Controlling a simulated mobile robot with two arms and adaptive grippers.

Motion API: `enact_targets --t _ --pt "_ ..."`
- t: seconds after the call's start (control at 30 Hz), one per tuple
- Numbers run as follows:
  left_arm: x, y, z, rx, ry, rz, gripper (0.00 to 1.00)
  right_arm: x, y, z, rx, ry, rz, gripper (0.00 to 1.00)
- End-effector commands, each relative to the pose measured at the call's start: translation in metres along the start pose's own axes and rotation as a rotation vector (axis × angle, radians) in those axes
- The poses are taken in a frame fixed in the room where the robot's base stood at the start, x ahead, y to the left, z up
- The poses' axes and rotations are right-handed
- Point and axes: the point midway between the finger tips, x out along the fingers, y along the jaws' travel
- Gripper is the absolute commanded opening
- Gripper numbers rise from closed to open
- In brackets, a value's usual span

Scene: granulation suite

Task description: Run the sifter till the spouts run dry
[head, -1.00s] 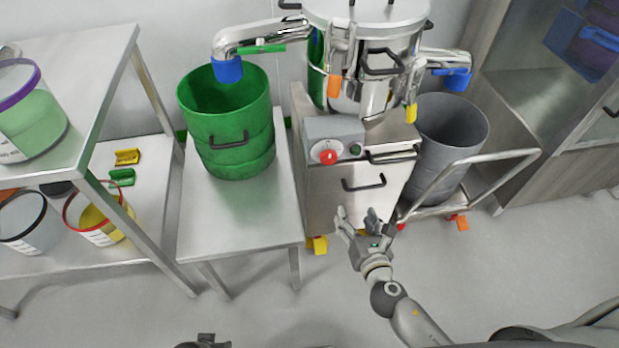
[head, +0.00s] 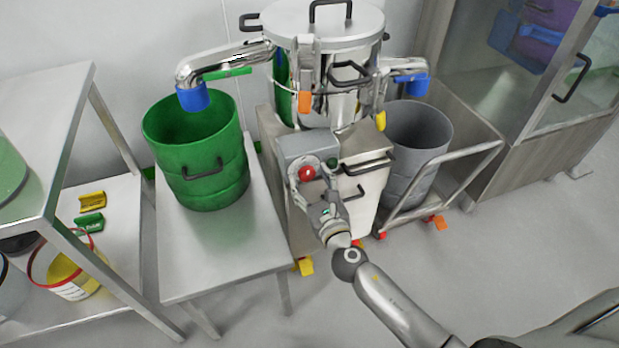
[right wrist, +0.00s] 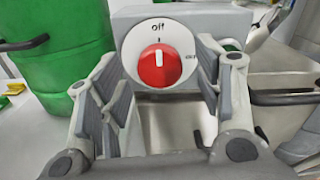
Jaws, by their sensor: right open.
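The steel sifter (head: 325,50) stands on a steel cabinet base with a lid on top. Its left spout (head: 225,62) ends in a blue sleeve over the green drum (head: 198,155). Its right spout (head: 405,66) ends in a blue sleeve over the grey drum (head: 418,135). The red knob (head: 306,173) is on the grey control box; the right wrist view shows the knob (right wrist: 160,67) with its white mark pointing up to "off". My right gripper (head: 309,182) is open, its fingers (right wrist: 163,85) on either side of the knob, contact unclear. My left gripper is not in view.
The green drum stands on a steel table (head: 235,262); the grey drum stands on a railed trolley (head: 455,165). A shelf rack (head: 60,120) at left holds tubs and small yellow and green pieces. A glass-fronted cabinet (head: 530,90) is at right.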

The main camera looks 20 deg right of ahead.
Motion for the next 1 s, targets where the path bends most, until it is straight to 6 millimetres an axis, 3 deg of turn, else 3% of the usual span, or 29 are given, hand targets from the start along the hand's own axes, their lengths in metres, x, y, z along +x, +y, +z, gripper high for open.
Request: enact_targets --t 0.4,0.77,1.0 --pt "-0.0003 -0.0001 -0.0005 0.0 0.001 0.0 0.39 0.0101 0.0003 -0.0003 0.002 0.001 0.001 0.6" --pt "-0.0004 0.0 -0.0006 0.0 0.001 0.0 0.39 0.0098 0.0003 -0.0003 0.002 0.001 0.001 0.15" --pt "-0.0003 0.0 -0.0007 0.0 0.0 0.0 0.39 0.0097 0.0004 -0.0004 0.021 0.001 0.001 0.15"
